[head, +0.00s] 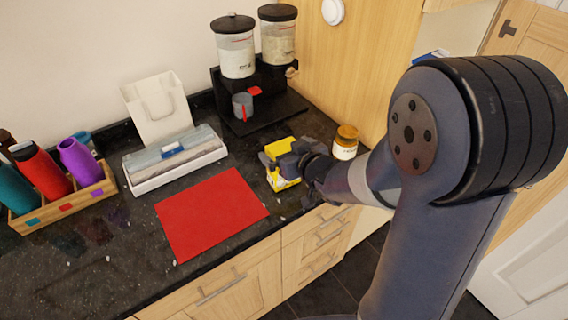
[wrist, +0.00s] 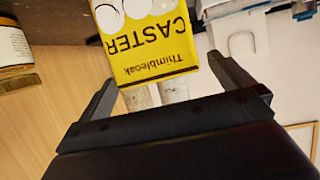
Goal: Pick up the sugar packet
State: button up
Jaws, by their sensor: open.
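The sugar packet (head: 285,183), yellow with dark lettering, stands near the counter's front edge, right of the red mat. My gripper (head: 273,160) is at it and hides much of it in the head view. My gripper (wrist: 165,70) is open there, one finger on each side of the packet. A gap shows beside the right finger; whether the left finger touches is hard to tell.
A jar with an amber lid (head: 346,141) stands close to the right of my gripper. The red mat (head: 210,213) lies flat at left. Behind are a dispenser stand (head: 283,106) with a grey cup (head: 242,106) and a white box (head: 175,160). A bottle rack (head: 62,205) stands far left.

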jog(key=shift+x, duration=1)
jog(key=shift+c, duration=0.2)
jog(key=shift+r, duration=0.1)
jog(key=c, duration=1.8)
